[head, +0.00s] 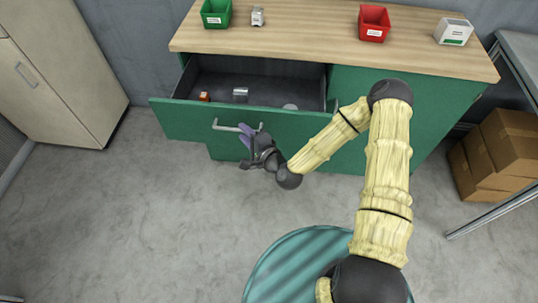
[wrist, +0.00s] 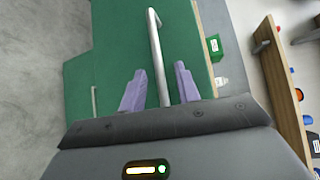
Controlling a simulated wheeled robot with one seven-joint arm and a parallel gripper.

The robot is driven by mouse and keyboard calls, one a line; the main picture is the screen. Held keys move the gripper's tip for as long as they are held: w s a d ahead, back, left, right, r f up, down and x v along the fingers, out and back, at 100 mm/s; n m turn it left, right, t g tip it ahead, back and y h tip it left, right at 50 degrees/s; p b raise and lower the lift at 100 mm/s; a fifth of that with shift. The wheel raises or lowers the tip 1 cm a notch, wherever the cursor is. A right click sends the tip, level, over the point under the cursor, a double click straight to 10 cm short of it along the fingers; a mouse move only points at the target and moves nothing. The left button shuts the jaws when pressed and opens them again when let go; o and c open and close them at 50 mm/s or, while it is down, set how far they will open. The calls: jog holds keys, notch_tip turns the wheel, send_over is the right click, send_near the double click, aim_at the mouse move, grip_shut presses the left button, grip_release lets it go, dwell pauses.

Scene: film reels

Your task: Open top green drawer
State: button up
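The top green drawer (head: 190,122) is pulled well out of the green cabinet (head: 350,155), its inside showing in the head view. Its metal bar handle (head: 225,127) is on the front, and the handle also shows in the wrist view (wrist: 155,45). My gripper (head: 248,134) is at the right part of the handle. In the wrist view, my gripper's two purple fingers (wrist: 159,78) stand apart on either side of the bar, with gaps visible between each finger and the bar.
The drawer holds a small orange item (head: 204,96), a metallic item (head: 240,95) and a pale round item (head: 290,106). The wooden top (head: 300,40) carries a green bin (head: 216,13), a red bin (head: 374,23) and a white box (head: 453,31). Cardboard boxes (head: 500,150) stand right. Floor to the left is clear.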

jog(key=p+v, duration=0.5)
jog(key=v, duration=0.9)
jog(key=shift+p, duration=0.4)
jog(key=shift+a, duration=0.1)
